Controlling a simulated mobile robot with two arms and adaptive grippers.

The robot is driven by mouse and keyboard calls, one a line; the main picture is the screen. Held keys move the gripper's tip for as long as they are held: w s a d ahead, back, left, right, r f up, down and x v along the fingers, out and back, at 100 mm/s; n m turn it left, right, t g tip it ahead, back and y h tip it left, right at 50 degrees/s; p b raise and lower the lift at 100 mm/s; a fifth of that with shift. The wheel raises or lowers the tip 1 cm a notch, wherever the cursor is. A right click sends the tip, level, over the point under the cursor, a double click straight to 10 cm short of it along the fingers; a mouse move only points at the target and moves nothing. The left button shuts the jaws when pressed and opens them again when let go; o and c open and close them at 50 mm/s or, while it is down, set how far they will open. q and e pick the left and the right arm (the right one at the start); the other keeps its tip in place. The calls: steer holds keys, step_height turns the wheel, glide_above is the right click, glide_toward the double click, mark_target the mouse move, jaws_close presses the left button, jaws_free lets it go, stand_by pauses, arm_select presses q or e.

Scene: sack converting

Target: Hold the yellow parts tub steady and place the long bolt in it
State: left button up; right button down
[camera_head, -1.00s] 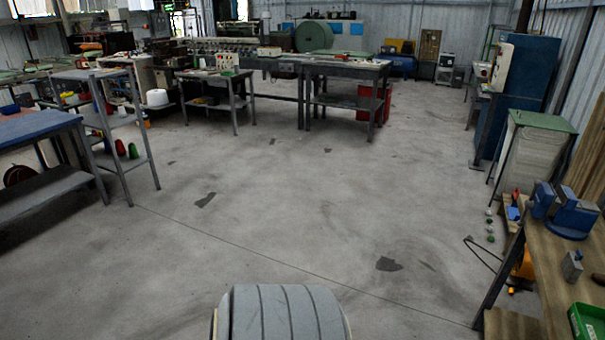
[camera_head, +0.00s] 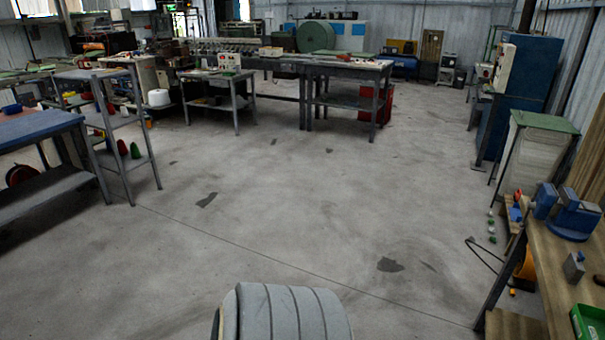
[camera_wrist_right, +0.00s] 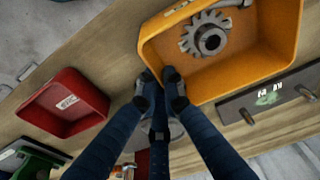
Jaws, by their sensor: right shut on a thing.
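The yellow parts tub (camera_wrist_right: 220,84) stands on a wooden bench in the right wrist view, cut off by the top edge. A grey metal gear (camera_wrist_right: 208,36) lies in it. A grey metal piece (camera_wrist_right: 236,4) beside the gear is cut off at the top; I cannot tell whether it is the long bolt. My right gripper (camera_wrist_right: 161,78) is shut on the tub's near-left wall, one fingertip outside and one inside. My left gripper is in neither view. I see no long bolt clearly.
A red tub (camera_wrist_right: 66,103) stands left of the yellow one. A dark plate with pegs (camera_wrist_right: 270,98) lies to its right. In the head view, a wooden bench (camera_head: 545,262) with a blue vise (camera_head: 572,216) and green tray (camera_head: 588,322) is at right. The middle floor is clear.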

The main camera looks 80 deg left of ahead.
steer(key=c, duration=1.8)
jaws_free()
